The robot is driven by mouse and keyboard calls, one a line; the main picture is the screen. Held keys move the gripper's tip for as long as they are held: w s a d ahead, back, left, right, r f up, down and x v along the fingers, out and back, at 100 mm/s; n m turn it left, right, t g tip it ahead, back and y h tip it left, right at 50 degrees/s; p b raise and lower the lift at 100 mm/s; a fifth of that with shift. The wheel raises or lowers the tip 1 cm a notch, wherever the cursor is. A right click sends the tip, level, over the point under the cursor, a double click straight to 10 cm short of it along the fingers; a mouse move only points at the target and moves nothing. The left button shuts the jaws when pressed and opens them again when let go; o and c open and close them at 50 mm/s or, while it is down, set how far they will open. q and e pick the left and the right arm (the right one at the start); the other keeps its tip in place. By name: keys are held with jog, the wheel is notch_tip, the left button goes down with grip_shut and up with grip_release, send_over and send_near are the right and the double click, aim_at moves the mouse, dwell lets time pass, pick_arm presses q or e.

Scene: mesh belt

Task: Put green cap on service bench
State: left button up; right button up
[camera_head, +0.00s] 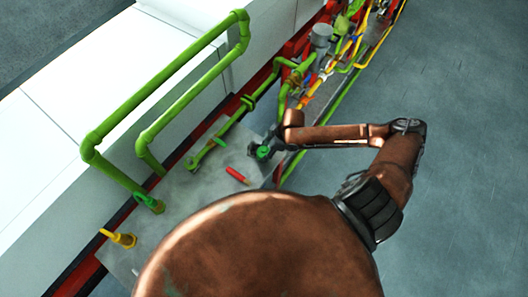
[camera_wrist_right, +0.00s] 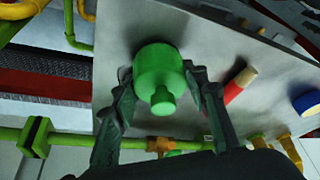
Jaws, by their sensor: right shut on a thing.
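The green cap (camera_head: 263,152) is a short cylinder with a narrower stub. In the right wrist view the cap (camera_wrist_right: 160,70) sits between the two dark fingers of my right gripper (camera_wrist_right: 160,88). The right gripper (camera_head: 261,146) is shut on it, at the right edge of the grey metal bench top (camera_head: 190,210). In the right wrist view the grey surface (camera_wrist_right: 205,50) lies behind the cap; I cannot tell whether they touch. My left gripper is not in view.
A red cylinder (camera_head: 236,175) lies on the grey top, left of the cap. Green railing (camera_head: 165,80) and a yellow fitting (camera_head: 118,238) stand on the left. A blue-rimmed round piece (camera_wrist_right: 307,103) shows in the wrist view. Coloured pipes (camera_head: 325,70) crowd the back; floor at right is clear.

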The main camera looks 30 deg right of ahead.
jog(key=o, duration=1.2)
jog(key=shift+c, duration=0.2)
jog(key=shift+r, duration=0.1)
jog(key=v, duration=1.2)
jog(key=shift+d, duration=0.1)
